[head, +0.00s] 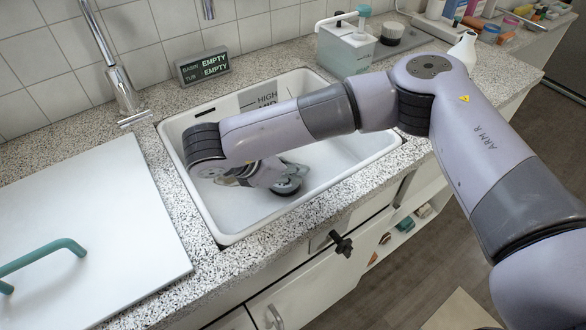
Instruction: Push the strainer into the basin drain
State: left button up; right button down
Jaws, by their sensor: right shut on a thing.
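The white basin (335,155) is set into the speckled counter, and a level marking "HIGH" shows on its back wall. My right arm reaches over it from the right. My right gripper (287,180) points down into the basin, low near its floor. It is shut on a dark round piece, which looks like the strainer (287,188). The drain is hidden beneath the gripper and this piece, so I cannot tell whether the strainer is seated. My left gripper is not in view.
A chrome faucet (122,90) stands at the basin's back left. A sign (204,67) reads basin empty, tub empty. A white lid (95,225) with a teal handle covers the left counter. A pale green dispenser box (345,50) stands behind the basin. A black knob (341,243) sticks out in front.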

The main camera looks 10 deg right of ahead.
pick_arm(q)
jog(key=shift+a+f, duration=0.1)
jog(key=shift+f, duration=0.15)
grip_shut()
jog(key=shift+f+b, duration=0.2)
jog(key=shift+b, duration=0.15)
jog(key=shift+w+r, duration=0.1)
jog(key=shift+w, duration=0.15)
dwell(1.6)
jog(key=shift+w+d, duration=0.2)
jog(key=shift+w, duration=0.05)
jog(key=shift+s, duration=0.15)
dwell(0.6)
dwell(0.7)
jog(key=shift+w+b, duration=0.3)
jog(key=shift+b, duration=0.05)
dwell(0.6)
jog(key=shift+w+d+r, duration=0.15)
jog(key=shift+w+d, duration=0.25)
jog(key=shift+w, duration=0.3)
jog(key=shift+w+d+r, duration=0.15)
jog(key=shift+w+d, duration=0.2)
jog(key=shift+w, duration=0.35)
